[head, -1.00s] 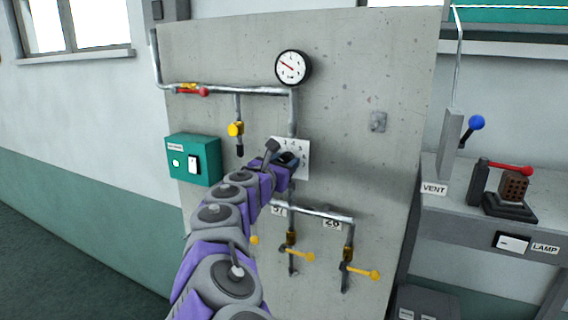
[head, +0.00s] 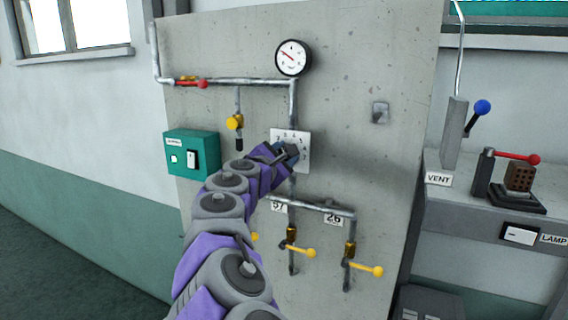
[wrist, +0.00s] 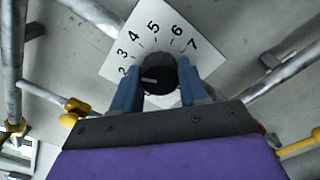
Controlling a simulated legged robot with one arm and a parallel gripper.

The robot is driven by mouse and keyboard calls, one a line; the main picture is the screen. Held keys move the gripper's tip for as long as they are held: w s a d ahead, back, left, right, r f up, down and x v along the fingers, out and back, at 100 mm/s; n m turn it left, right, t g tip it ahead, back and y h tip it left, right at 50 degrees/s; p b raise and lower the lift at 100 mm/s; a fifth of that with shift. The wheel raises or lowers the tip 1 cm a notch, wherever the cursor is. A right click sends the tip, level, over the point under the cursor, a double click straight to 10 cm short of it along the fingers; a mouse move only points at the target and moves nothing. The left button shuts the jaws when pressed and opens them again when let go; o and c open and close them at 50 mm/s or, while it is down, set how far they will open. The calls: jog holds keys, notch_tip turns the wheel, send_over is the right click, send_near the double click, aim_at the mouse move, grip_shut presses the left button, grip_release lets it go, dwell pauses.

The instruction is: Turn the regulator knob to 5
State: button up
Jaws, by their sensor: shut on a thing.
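The regulator knob (wrist: 158,74) is a round black knob on a white dial plate (wrist: 143,14), in the middle of the wrist view. Numerals 2 to 7 show around it, with 5 near the top. A pale mark on the knob's face points left, roughly toward the 2. My gripper (wrist: 160,78) has its blue fingers on both sides of the knob, shut on it. In the head view my gripper (head: 290,152) is at the dial plate (head: 305,138) and hides the knob.
A round pressure gauge (head: 293,57) is above the dial, its needle pointing up and left. Pipes with yellow-handled valves (head: 298,250) run below. A red-handled valve (head: 190,82) and a green switch box (head: 192,154) are to the left. The bench (head: 465,212) at right has levers.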

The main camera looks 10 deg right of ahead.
jog(key=m+b, duration=0.3)
jog(key=m, duration=0.1)
jog(key=m+b, duration=0.4)
jog(key=m, duration=0.1)
jog(key=m+b, duration=0.4)
jog(key=shift+f+m, duration=0.3)
jog(key=shift+f, duration=0.1)
jog(key=shift+s, duration=0.1)
jog(key=o, duration=0.8)
jog(key=shift+r, duration=0.1)
jog(key=shift+c, duration=0.2)
jog(key=o, duration=0.3)
jog(key=shift+a, duration=0.15)
jog(key=shift+r, duration=0.15)
